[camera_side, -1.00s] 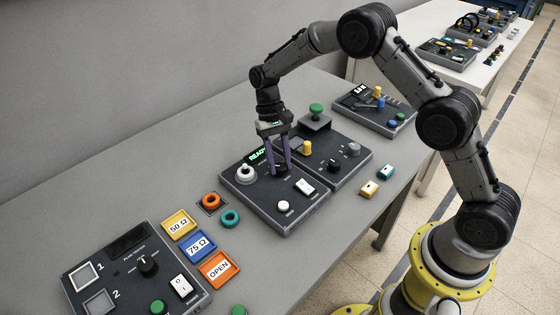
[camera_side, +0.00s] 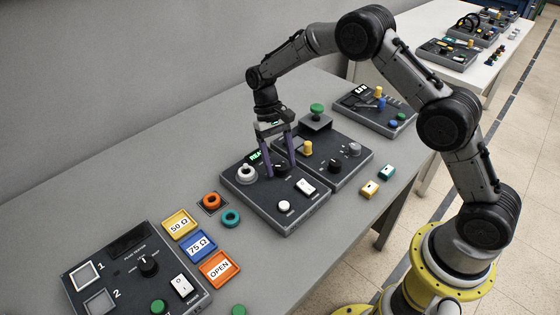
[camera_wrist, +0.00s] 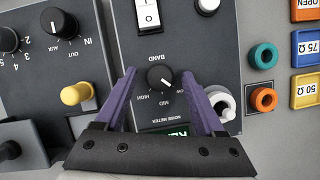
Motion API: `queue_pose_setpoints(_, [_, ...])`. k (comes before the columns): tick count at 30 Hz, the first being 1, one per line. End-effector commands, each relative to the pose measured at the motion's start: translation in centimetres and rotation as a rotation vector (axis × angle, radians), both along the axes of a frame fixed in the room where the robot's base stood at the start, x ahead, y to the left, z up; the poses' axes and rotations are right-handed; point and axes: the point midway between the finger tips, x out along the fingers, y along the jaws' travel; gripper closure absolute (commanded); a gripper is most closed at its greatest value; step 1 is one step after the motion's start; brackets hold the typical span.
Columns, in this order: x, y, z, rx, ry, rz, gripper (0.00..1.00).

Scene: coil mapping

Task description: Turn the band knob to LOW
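The black band knob (camera_wrist: 160,78) is on the dark noise meter panel (camera_side: 255,199), under the BAND label in the wrist view. Its white pointer mark slants to the lower right in that view, towards the LOW side of the HIGH, MID and LOW scale. The exact setting is hard to read. My gripper (camera_wrist: 160,80) is open, with its purple fingers apart on either side of the knob and visible gaps to it. In the side view my gripper (camera_side: 282,170) reaches down over the panel and partly hides the knob (camera_side: 281,169).
A white rocker switch (camera_side: 305,187), a white button (camera_side: 284,206) and a grey-white connector (camera_side: 246,174) surround the knob. A green display (camera_wrist: 172,131) is partly hidden by my gripper. Another panel with a yellow knob (camera_wrist: 76,94) adjoins. Orange and teal rings lie nearby.

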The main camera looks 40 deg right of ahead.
Motion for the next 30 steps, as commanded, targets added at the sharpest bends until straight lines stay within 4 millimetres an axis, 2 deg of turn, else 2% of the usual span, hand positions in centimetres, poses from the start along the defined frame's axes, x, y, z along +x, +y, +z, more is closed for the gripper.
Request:
queue_pose_setpoints(11, [0.3, 0.0, 0.5, 0.001, 0.0, -0.001, 0.29])
queue_pose_setpoints(17, [1.6, -0.3, 3.5, 0.0, -0.005, -0.002, 0.29])
queue_pose_setpoints(24, [3.5, -0.9, 8.4, 0.0, -0.004, -0.003, 0.29])
queue_pose_setpoints(30, [4.6, -1.2, 11.3, 0.0, -0.001, -0.001, 0.29])
